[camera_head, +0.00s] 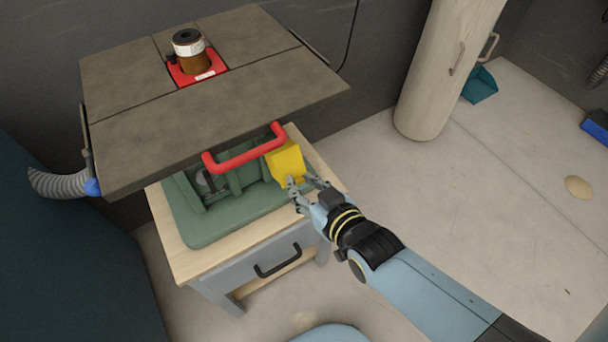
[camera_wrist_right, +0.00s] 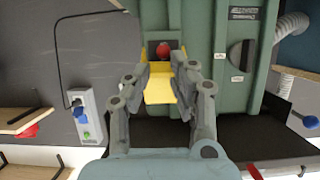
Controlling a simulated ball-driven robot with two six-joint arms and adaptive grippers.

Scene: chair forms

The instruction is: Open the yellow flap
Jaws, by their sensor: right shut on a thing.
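The yellow flap (camera_head: 286,160) is at the right end of the green machine (camera_head: 222,215), under the right part of the grey-brown top. My right gripper (camera_head: 302,181) is at its lower front side, shut on it. In the right wrist view, the yellow flap (camera_wrist_right: 159,93) is between the two fingers of my right gripper (camera_wrist_right: 166,76). A round red part (camera_wrist_right: 164,50) shows just above the flap's yellow face, inside a dark recess. How far the flap stands open is hard to tell. My left gripper is not in view.
A red handle (camera_head: 243,154) runs along the front of the grey-brown top (camera_head: 225,125), close to the flap. A light wood bench edge (camera_head: 215,262) and a drawer with a black handle (camera_head: 278,262) are below. Open floor lies to the right, beyond which stands a pale column (camera_head: 440,80).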

